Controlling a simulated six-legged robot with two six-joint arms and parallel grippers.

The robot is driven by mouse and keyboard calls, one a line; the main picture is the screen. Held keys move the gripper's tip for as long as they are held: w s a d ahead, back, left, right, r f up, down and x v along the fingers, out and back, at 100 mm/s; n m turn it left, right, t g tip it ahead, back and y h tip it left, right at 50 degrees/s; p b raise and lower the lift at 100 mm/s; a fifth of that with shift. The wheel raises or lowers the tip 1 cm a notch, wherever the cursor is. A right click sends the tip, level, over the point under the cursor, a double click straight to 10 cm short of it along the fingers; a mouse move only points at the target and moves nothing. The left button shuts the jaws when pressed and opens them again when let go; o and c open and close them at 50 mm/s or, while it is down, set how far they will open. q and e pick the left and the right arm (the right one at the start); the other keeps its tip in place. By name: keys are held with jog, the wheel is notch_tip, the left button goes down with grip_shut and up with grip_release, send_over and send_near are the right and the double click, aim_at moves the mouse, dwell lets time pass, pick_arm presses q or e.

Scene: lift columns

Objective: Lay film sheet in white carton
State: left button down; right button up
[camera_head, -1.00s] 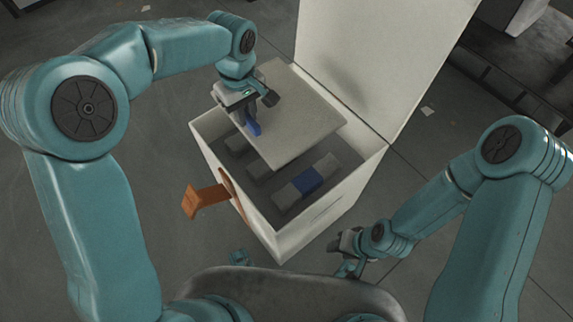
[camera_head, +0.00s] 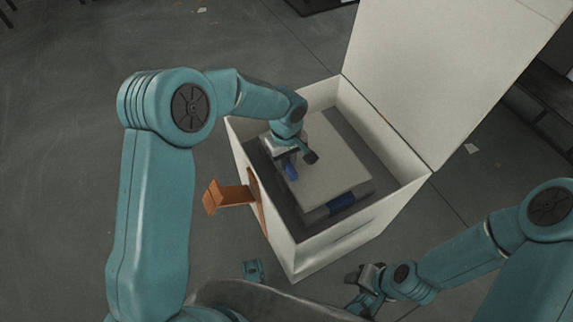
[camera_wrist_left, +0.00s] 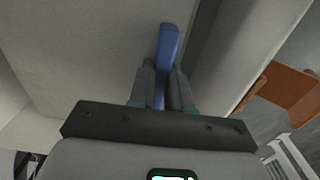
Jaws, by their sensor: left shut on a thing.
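The white carton (camera_head: 268,216) stands open in the head view. The film sheet (camera_head: 330,165), a flat pale grey square, is inside its walls, level, over the blocks. My left gripper (camera_head: 291,161) is inside the carton at the sheet's left edge, shut on the blue tab (camera_head: 291,171). In the left wrist view, the jaws (camera_wrist_left: 164,85) clasp this blue tab (camera_wrist_left: 169,42) beside the pale sheet (camera_wrist_left: 80,50). Whether the sheet rests fully on the blocks is hidden. My right gripper (camera_head: 362,287) is outside the carton, at the lower right, small and unclear.
The carton's lid (camera_head: 440,75) stands raised at the back right. An orange bracket (camera_head: 230,196) sticks out from the carton's left wall. A blue block (camera_head: 342,203) shows under the sheet's front edge. The floor around is mostly clear.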

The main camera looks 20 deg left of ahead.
pick_arm(q)
jog(key=shift+f, duration=0.95)
jog(key=shift+f+b, duration=0.5)
jog(key=shift+b, duration=0.1)
jog(key=shift+f, duration=0.1)
jog(key=c, duration=1.1)
grip_release()
jog(key=shift+o, duration=0.2)
